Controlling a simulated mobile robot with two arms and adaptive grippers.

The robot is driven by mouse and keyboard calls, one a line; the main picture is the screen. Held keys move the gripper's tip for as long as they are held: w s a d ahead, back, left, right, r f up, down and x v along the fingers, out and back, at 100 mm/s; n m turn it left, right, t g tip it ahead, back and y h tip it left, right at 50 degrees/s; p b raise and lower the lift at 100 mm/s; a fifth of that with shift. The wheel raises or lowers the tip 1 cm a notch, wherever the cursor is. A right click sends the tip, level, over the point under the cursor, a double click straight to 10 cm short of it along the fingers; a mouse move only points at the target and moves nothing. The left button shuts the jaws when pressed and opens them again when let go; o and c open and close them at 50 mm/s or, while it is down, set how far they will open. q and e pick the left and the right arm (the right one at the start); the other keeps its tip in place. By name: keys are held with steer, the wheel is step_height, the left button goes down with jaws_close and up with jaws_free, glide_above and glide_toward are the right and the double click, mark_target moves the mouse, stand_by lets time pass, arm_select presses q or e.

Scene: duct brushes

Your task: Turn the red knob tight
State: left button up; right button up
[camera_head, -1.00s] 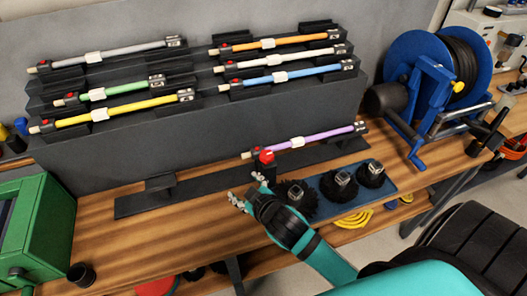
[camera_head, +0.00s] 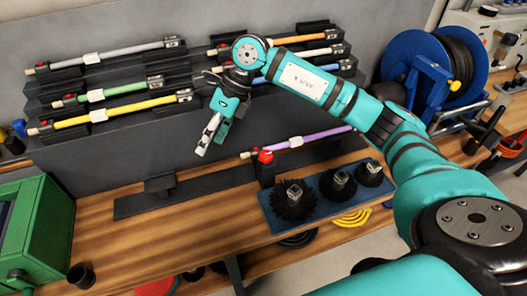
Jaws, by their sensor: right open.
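The red knob (camera_head: 265,156) sits on a dark upright clamp on the low black rail, at the left end of the purple rod (camera_head: 316,138). The purple rod lies level along the rail, its right part passing behind my arm. My right gripper (camera_head: 208,146) hangs in front of the rod rack, above and to the left of the knob, apart from it. Its fingers point down and left, open, with nothing between them. My left gripper is not in view.
The rack (camera_head: 140,130) holds several coloured rods. A green box (camera_head: 35,225) is at left, a blue hose reel (camera_head: 420,60) at right.

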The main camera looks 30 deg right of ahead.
mark_target(266, 154)
steer(key=d+r+m+h, duration=0.1)
steer(key=d+r+h, duration=0.15)
steer(key=d, duration=0.45)
steer(key=d+r+m+h, duration=0.1)
steer(key=d+h, duration=0.3)
steer(key=d, duration=0.4)
steer(key=shift+g, duration=0.3)
step_height(266, 154, down, 17)
steer(key=p, duration=0.4)
steer(key=shift+s, duration=0.1)
steer(key=c, duration=1.2)
